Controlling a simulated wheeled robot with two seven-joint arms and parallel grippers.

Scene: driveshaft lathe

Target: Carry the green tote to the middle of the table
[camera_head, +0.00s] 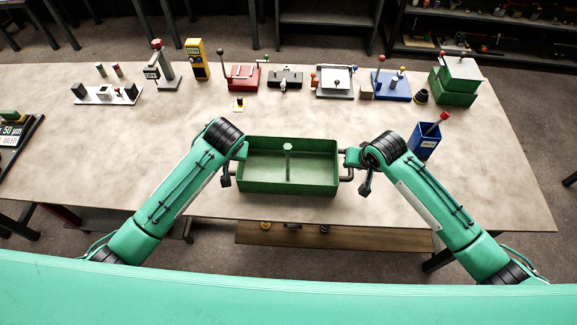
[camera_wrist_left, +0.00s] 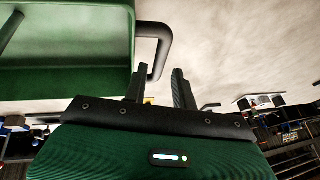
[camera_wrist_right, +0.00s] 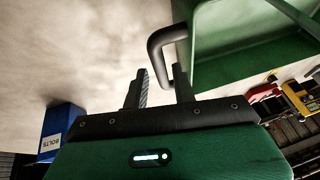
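The green tote (camera_head: 262,187) is an open box with a thin divider, near the front edge of the table (camera_head: 120,205). A dark bar handle sticks out at each end. My left gripper (camera_head: 233,165) is at the tote's left handle; in the left wrist view its fingers (camera_wrist_left: 158,88) stand apart, with the handle (camera_wrist_left: 164,45) around their gap. My right gripper (camera_head: 359,170) is at the right handle; in the right wrist view its fingers (camera_wrist_right: 160,88) are apart, with the handle (camera_wrist_right: 157,52) between or just beyond them. Neither gripper looks clamped.
A blue bolts bin (camera_head: 424,142) stands right.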

